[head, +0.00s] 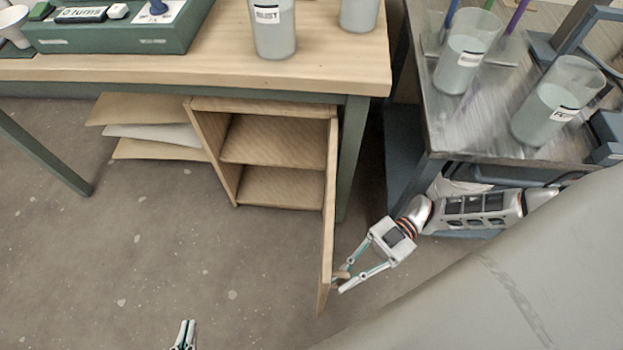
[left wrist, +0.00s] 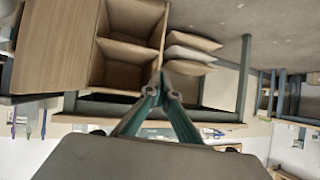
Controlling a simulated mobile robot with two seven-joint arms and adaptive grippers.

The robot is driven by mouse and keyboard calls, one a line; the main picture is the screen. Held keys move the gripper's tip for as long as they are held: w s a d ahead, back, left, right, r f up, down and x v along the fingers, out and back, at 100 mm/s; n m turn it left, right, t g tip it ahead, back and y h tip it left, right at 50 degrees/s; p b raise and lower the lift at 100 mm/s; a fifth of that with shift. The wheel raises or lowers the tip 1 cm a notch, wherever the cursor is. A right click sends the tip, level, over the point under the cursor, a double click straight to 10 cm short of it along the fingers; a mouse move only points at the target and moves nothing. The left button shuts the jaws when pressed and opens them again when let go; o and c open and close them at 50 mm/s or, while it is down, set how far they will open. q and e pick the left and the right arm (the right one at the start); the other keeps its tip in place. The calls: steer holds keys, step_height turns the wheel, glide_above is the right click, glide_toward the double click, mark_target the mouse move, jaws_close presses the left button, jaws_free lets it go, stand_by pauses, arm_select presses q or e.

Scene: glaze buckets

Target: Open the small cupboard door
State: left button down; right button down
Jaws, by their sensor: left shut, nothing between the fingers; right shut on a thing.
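The small wooden cupboard (head: 232,175) stands under the table; its two shelf spaces are in view and look empty. Its door (head: 328,220) is swung wide open, standing out toward me from the right side. My right gripper (head: 342,281) is at the outer face of the door near its free edge, shut on the small wooden handle (head: 343,275), which its fingers partly hide. My left gripper (head: 186,330) is shut and empty over the floor, left of the door. The left wrist view shows its closed fingertips (left wrist: 160,82), with the open cupboard (left wrist: 128,55) and door (left wrist: 58,48) beyond.
The wooden table (head: 330,65) bears cups and a green box (head: 115,35). A metal cart (head: 480,120) with glaze buckets stands at the right, close to my right arm. The floor before the cupboard is clear.

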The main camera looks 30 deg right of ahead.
arm_select(q)
steer(key=shift+w+d+r, duration=0.15)
steer(key=shift+w+r, duration=0.3)
arm_select(e)
steer(key=shift+s+d, duration=0.3)
steer(key=shift+d, duration=0.55)
steer(key=shift+s+d, duration=0.25)
steer(key=shift+d, duration=0.65)
steer(key=shift+s+d, duration=0.3)
steer(key=shift+d, duration=0.55)
